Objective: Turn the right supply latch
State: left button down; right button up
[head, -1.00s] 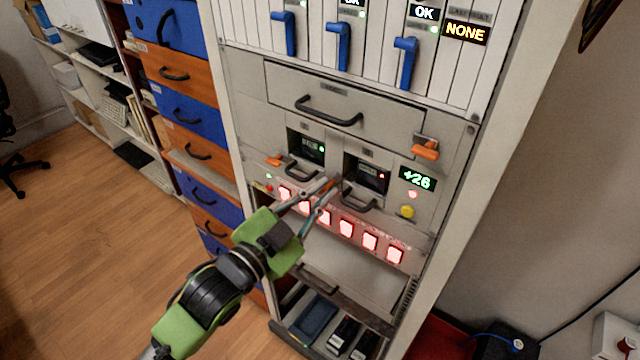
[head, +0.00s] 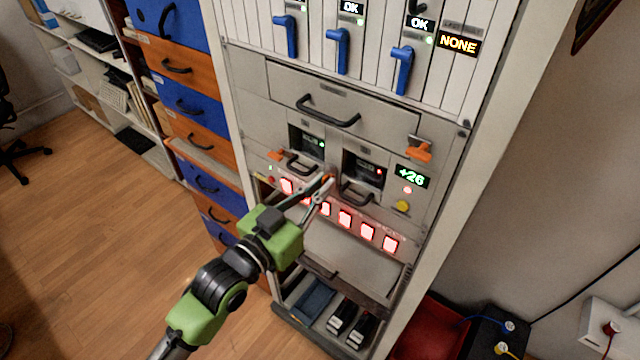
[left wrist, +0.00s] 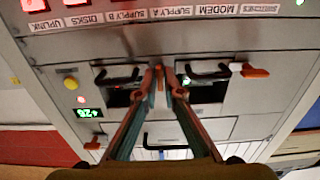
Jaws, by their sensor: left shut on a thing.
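The right supply (head: 364,170) has a dark display and a black handle (head: 355,196), which also shows upside down in the left wrist view (left wrist: 116,80). Its orange latch (left wrist: 159,74) sits between the two supply handles, mostly covered by my fingertips. My left gripper (head: 328,184) is shut on this latch, which stands upright between the fingers in the left wrist view. The left supply (head: 309,144) has its own orange latch (head: 276,154), lying sideways. My right gripper is not in view.
Lit red switches (head: 345,218) run in a row just below the supplies. A drawer (head: 340,100) with a black handle is above, with an orange latch (head: 419,150) at its right. A yellow button (head: 402,206) is at the right. Open wooden floor lies at the left.

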pick_arm(q)
jog(key=shift+f, duration=0.1)
dwell(0.3)
jog(key=c, duration=2.2)
grip_release()
jog(key=shift+o, duration=0.2)
jog(key=v, duration=1.2)
